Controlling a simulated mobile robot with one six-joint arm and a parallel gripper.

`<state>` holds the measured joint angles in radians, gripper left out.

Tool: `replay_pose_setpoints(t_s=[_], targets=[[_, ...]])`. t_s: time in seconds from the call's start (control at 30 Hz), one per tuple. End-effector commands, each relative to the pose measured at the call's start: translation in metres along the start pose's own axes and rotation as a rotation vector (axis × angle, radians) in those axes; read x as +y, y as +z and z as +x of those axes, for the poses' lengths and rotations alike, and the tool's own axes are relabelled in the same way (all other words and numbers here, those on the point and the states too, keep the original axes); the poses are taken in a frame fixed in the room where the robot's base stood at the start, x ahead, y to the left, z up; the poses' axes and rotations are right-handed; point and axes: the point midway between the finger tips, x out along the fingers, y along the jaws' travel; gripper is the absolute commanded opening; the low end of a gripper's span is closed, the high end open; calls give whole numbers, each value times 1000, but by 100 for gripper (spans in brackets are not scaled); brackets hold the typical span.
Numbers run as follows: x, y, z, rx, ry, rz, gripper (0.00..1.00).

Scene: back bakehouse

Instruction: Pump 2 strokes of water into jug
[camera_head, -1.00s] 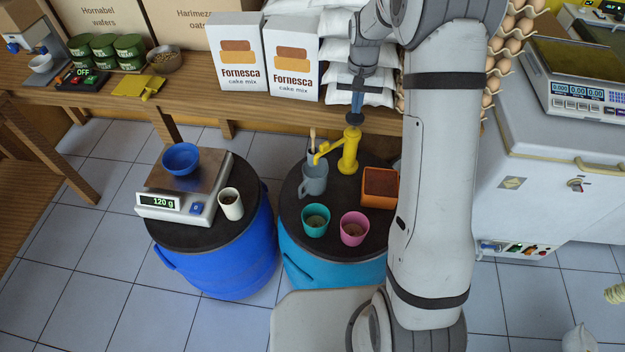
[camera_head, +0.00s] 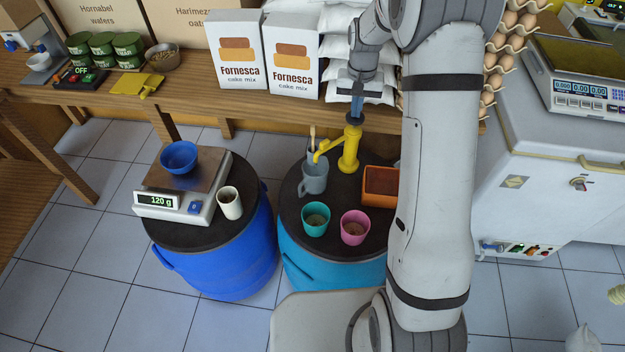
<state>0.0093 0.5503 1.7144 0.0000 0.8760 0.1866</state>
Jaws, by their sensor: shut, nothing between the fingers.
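The yellow pump (camera_head: 350,150) stands upright on the dark lid of the light-blue barrel (camera_head: 330,268), its spout pointing left. The grey jug (camera_head: 313,177) stands on the lid under or close to the spout; its inside is too small to read. My gripper (camera_head: 355,118) points down directly over the pump's top, shut and holding nothing. Its tips are at or just above the top of the pump; I cannot tell whether they touch.
A teal cup (camera_head: 315,219), a pink cup (camera_head: 354,228) and an orange box (camera_head: 381,184) share the lid. A scale (camera_head: 180,205) with a blue bowl (camera_head: 179,158) and a white cup (camera_head: 229,203) stand on the blue barrel. Cake mix boxes (camera_head: 292,83) stand behind on the bench.

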Motion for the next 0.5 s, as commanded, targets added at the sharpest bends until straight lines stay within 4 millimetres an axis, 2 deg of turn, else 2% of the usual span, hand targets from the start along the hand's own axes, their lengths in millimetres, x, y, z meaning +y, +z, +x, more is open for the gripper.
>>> replay_pose_setpoints(t_s=[0.5], targets=[[0, 1, 21, -3, 1, 0, 0]])
